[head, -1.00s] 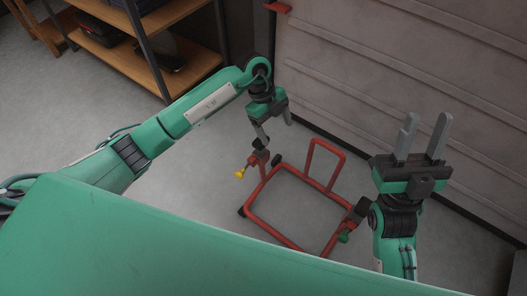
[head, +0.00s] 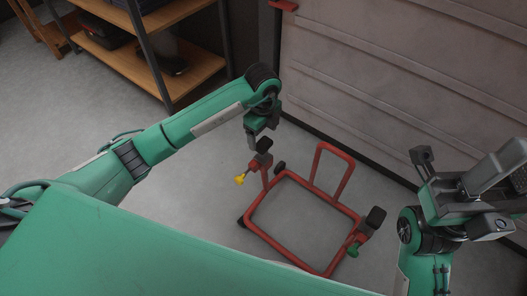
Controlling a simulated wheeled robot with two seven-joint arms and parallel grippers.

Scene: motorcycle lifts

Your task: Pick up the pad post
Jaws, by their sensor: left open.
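A red tubular stand (head: 262,229) sits on the floor in the head view. Its left post carries a black pad (head: 264,145) and a yellow knob (head: 240,180). Its right post carries another black pad (head: 376,217) and a green knob (head: 353,249). I cannot tell which of them is the pad post. My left gripper (head: 260,140) points down at the left post's pad, open; its fingers are partly hidden, and I cannot tell if they touch the pad. My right gripper (head: 503,172) is at the right edge, pointing up and right, with nothing seen in it; its fingertips are cut off.
A wooden shelf unit (head: 185,75) with dark items stands at the back left. A ribbed grey panel (head: 400,90) rises behind the stand, with a small red part (head: 284,6) at its upper left. The floor (head: 190,195) left of the stand is clear.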

